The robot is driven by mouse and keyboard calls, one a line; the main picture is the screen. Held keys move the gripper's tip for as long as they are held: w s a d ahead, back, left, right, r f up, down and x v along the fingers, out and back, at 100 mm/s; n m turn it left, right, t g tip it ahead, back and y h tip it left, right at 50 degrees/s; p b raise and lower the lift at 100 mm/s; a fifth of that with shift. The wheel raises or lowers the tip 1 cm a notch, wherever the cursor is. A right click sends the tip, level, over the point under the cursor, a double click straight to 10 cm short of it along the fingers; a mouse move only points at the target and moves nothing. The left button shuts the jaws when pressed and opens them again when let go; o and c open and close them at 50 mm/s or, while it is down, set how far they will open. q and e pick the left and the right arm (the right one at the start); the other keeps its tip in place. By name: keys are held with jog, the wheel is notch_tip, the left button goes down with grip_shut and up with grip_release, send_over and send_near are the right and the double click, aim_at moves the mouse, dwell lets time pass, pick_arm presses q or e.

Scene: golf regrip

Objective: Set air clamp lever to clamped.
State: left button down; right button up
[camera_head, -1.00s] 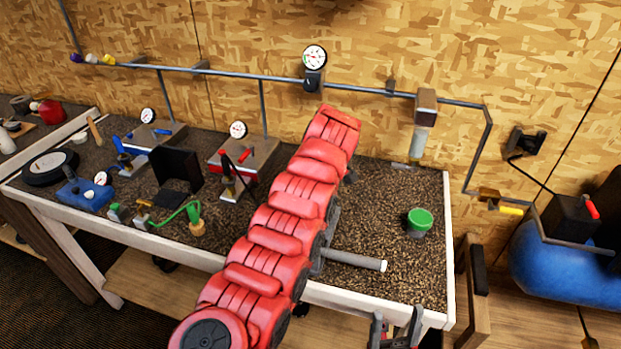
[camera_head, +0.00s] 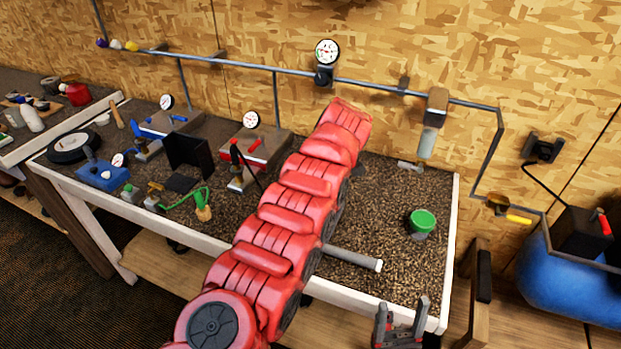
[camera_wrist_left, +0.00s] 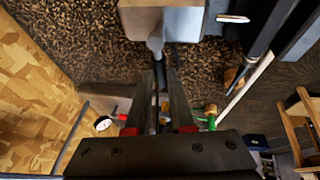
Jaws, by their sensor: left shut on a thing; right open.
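The red clamp station (camera_head: 268,145) stands on the bench in the head view, with a dial gauge above it. Small red handles show on it, one upright lever (camera_head: 234,151) at its left and one lying on top (camera_head: 254,146). My left arm covers the middle of the bench and hides my left gripper there. In the left wrist view my left gripper (camera_wrist_left: 160,128), with red-marked fingers, is shut on a thin dark rod (camera_wrist_left: 157,85). A thin dark rod also shows beside the clamp (camera_head: 246,166). My right gripper (camera_head: 402,308) is open and empty at the bench's front edge.
A green-lidded cup (camera_head: 422,222) stands right. A grey bar (camera_head: 352,256) juts beside my arm. The bench's right part is mostly clear.

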pick_arm(q)
jog(key=c, duration=0.8)
grip_release()
jog(key=shift+s+d+r+b, duration=0.15)
jog(key=shift+d+r+b, duration=0.1)
jog(key=shift+r+b, duration=0.25)
jog(key=shift+p+v, duration=1)
jog(key=shift+v, duration=7.15)
